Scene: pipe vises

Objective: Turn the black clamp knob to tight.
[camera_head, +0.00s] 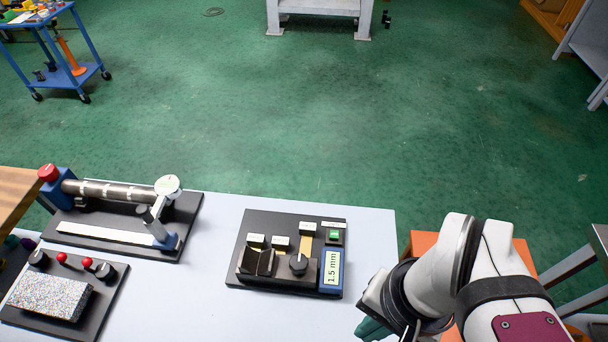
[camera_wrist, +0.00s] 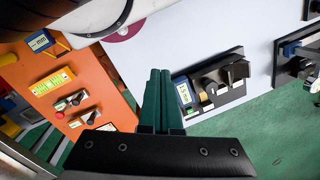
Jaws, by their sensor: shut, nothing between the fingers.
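The black clamp knob (camera_head: 298,264) stands on a black base plate (camera_head: 250,222) on the pale table in the head view. Beside it is a blue display (camera_head: 331,270) reading 1.5 mm, with dark blocks to the knob's left. In the wrist view the same fixture (camera_wrist: 235,98) shows to the right of my fingers; the knob is too small there to make out its setting. My gripper (camera_head: 370,328) is at the lower right in the head view, apart from the fixture. Its green fingers (camera_wrist: 160,78) are shut together and empty in the wrist view.
A pipe fixture (camera_head: 115,190) and a plate with red and black knobs and a speckled block (camera_head: 45,298) stand on the table's left. An orange surface with other devices (camera_wrist: 75,95) shows in the wrist view. Bare table (camera_head: 205,290) lies left of the knob fixture.

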